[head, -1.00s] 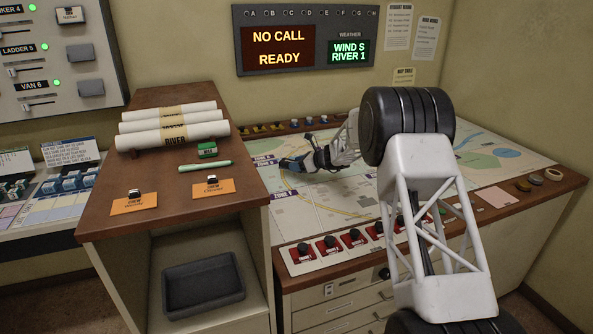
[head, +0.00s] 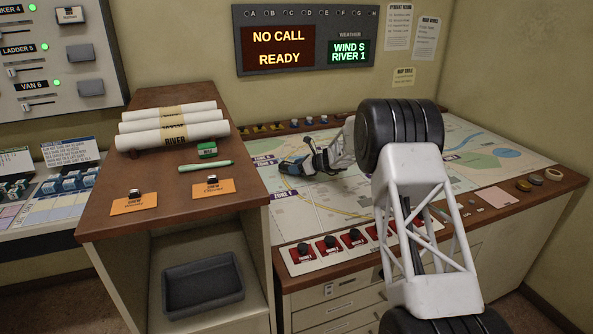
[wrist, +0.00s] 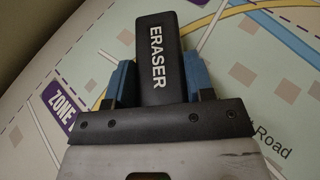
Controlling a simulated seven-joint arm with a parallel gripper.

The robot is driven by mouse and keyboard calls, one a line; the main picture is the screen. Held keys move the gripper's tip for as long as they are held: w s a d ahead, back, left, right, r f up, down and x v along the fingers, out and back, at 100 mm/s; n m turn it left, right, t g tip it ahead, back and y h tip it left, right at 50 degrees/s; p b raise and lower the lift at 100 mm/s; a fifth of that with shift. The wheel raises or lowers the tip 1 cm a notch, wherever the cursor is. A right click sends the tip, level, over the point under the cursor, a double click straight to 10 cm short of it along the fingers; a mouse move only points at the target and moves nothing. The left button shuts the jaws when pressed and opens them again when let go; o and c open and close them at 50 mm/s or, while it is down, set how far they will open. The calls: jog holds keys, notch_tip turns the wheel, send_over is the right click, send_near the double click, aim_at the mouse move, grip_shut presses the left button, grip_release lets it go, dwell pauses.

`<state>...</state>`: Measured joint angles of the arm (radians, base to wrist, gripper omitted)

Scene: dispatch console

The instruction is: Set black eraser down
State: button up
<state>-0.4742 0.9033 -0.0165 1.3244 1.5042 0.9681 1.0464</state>
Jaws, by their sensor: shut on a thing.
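In the wrist view, the black eraser (wrist: 155,42), lettered ERASER, sits between the two blue-padded fingers of my gripper (wrist: 158,78). My gripper is shut on it. The map table's printed surface (wrist: 50,105) lies behind and under it; I cannot tell whether the eraser touches the map. In the head view, my gripper (head: 294,165) is low over the left part of the map (head: 330,205), near the wooden cabinet's right edge. The eraser is hard to make out in that view.
The wooden cabinet (head: 165,178) stands left of the map, with rolled charts (head: 172,131), a green block (head: 207,150) and orange cards (head: 133,205) on top. Red-based pieces (head: 328,245) line the map table's front edge. My arm covers part of the map's right side.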

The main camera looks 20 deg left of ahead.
jog(key=shift+f, duration=0.6)
jog(key=shift+f, duration=0.15)
jog(key=o, duration=0.9)
jog(key=shift+d, duration=0.1)
jog(key=shift+v, duration=5.95)
